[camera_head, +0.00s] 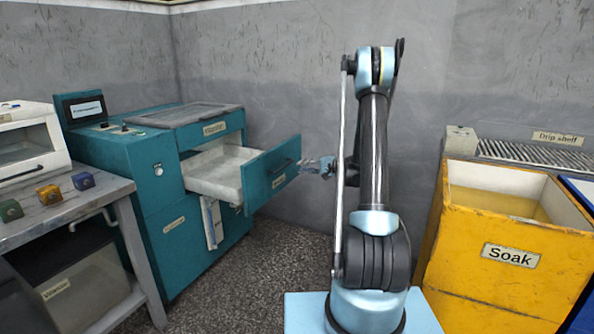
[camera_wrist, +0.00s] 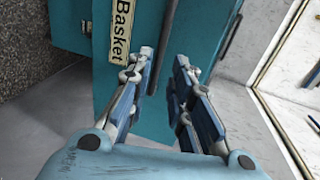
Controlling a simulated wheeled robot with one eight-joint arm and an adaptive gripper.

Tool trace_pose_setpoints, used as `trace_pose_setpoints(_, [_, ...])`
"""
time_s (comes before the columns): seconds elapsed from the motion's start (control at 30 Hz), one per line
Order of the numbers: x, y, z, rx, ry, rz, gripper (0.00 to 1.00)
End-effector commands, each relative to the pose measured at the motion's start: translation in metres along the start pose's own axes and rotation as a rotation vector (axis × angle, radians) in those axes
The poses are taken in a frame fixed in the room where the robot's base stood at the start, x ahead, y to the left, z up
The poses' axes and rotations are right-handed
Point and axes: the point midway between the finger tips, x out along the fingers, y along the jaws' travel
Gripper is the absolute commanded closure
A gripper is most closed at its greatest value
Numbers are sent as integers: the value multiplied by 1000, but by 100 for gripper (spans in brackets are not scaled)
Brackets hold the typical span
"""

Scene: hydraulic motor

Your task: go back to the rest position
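My gripper (camera_head: 322,165) is at the end of my raised arm, close to the front of the open drawer (camera_head: 257,176) of the teal machine (camera_head: 160,190). In the wrist view my gripper (camera_wrist: 165,65) has its two fingers apart with nothing between them. Behind the fingers is a teal front (camera_wrist: 155,110) with a "Basket" label (camera_wrist: 122,30) and a dark handle (camera_wrist: 232,35). Whether the fingertips touch the teal front cannot be told.
A grey bench (camera_head: 75,205) at left holds several small coloured blocks (camera_head: 48,194) and a white box-like unit (camera_head: 30,143). A yellow "Soak" tank (camera_head: 510,235) stands at right, by the "Drip shelf" (camera_head: 530,152). Bare floor (camera_head: 270,265) lies between machine and arm.

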Motion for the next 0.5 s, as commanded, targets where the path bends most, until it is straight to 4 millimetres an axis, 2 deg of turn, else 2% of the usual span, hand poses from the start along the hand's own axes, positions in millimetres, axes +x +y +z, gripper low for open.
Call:
trace_pose_setpoints(0.13, [-7, 0, 0, 0, 0, 0, 80])
trace_pose_setpoints(0.5, [-8, -1, 2, -2, -1, 4, 80])
